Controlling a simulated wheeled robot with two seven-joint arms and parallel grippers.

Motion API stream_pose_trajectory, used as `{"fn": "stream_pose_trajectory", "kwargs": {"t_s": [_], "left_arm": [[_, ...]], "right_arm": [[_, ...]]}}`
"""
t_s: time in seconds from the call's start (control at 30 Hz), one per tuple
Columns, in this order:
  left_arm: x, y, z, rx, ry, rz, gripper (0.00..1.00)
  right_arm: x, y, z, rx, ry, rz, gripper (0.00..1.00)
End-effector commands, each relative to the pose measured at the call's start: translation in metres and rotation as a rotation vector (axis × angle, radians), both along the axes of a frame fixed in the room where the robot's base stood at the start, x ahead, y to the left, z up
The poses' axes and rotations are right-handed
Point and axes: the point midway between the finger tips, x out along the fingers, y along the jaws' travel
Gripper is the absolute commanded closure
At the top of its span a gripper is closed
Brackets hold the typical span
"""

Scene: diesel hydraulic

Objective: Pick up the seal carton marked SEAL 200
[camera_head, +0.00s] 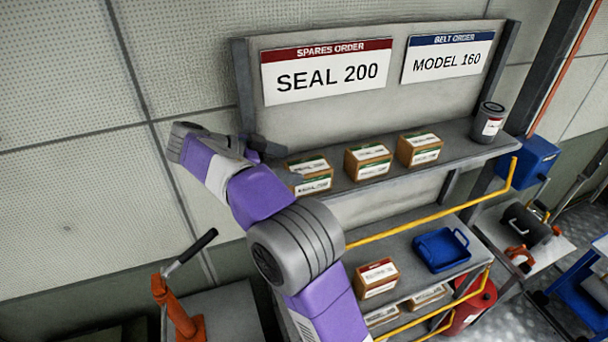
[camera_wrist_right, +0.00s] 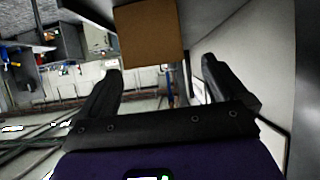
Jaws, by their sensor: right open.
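Three brown cartons with white, green-edged labels stand in a row on the upper shelf: a left one (camera_head: 309,175), a middle one (camera_head: 368,161) and a right one (camera_head: 419,149). Their print is too small to read surely, so I cannot tell which is marked SEAL 200. My right gripper (camera_head: 284,160) is open and empty at the left end of the shelf, beside the left carton and partly overlapping it. In the right wrist view, a plain brown carton face (camera_wrist_right: 150,34) lies beyond the open fingers (camera_wrist_right: 162,66), apart from them. My left gripper is not in view.
Signs reading SEAL 200 (camera_head: 326,74) and MODEL 160 (camera_head: 447,61) hang on the back panel. A grey can (camera_head: 488,122) stands at the upper shelf's right end. A red-edged carton (camera_head: 376,278) and blue tray (camera_head: 441,249) sit below, near yellow rails (camera_head: 430,222).

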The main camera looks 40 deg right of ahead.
Motion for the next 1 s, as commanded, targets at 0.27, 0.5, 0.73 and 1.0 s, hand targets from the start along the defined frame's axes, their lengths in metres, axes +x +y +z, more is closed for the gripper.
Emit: {"fn": "stream_pose_trajectory", "kwargs": {"t_s": [0.27,0.5,0.73,1.0], "left_arm": [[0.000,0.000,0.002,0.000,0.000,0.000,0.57],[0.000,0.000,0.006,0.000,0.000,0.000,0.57],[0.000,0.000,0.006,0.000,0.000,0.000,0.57],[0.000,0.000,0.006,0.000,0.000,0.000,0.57]], "right_arm": [[-0.010,-0.024,-0.015,0.003,0.003,0.000,0.01],[-0.020,-0.050,-0.032,0.004,0.002,0.001,0.01],[-0.021,-0.054,-0.035,0.003,0.001,0.003,0.01],[-0.021,-0.053,-0.035,0.005,0.002,0.003,0.30]]}}
